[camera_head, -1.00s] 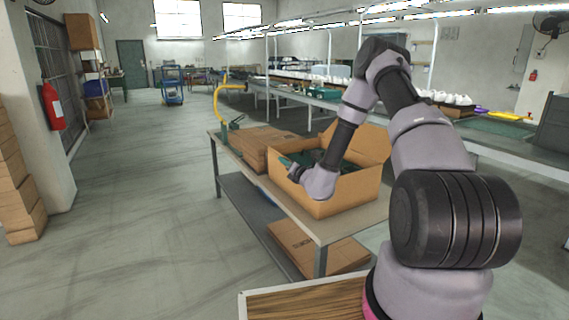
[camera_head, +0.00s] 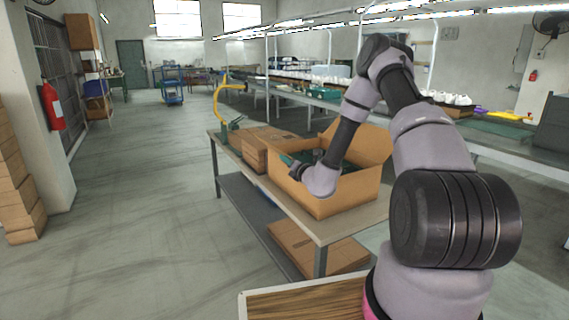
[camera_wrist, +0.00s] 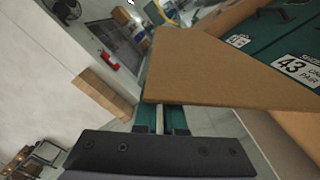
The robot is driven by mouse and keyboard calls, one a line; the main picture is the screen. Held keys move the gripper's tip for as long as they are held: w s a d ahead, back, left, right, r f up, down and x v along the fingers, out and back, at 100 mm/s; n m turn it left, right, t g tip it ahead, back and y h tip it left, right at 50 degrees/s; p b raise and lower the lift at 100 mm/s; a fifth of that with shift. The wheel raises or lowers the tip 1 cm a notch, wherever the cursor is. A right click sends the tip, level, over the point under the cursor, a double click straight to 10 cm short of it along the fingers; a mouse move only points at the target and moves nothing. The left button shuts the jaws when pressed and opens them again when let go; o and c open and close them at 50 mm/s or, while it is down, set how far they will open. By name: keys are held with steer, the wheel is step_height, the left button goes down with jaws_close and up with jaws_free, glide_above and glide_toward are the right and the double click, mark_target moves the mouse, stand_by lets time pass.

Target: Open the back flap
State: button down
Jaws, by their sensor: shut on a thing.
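An open cardboard box (camera_head: 335,198) stands on the near table, with a raised flap (camera_head: 368,143) at its right and back side. Green shoe boxes lie inside; one (camera_wrist: 290,45) shows a "43" label in the wrist view. My gripper (camera_head: 287,161) is at the box's left end. In the wrist view my gripper (camera_wrist: 160,118) is shut on a brown cardboard flap (camera_wrist: 205,75), which runs out from between the fingers. The flap hides part of the fingertips. In the head view my wrist hides part of the box's inside, and the held flap is hard to make out.
A closed carton (camera_head: 262,148) and a green tape dispenser (camera_head: 230,128) stand left of the box on the same table (camera_head: 300,222). Another carton (camera_head: 300,245) lies on the lower shelf.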

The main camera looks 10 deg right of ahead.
steer(key=d+r+m, duration=0.1)
steer(key=w+d+r+m, duration=0.1)
steer(key=d+r, duration=0.1)
steer(key=d+r+m, duration=0.1)
steer(key=shift+w+d+r, duration=0.15)
steer(key=shift+w+d, duration=0.1)
steer(key=shift+d, duration=0.3)
steer(key=c, duration=1)
jaws_free()
steer(key=v, duration=1)
steer(key=shift+s, duration=0.35)
steer(key=shift+d+r, duration=0.1)
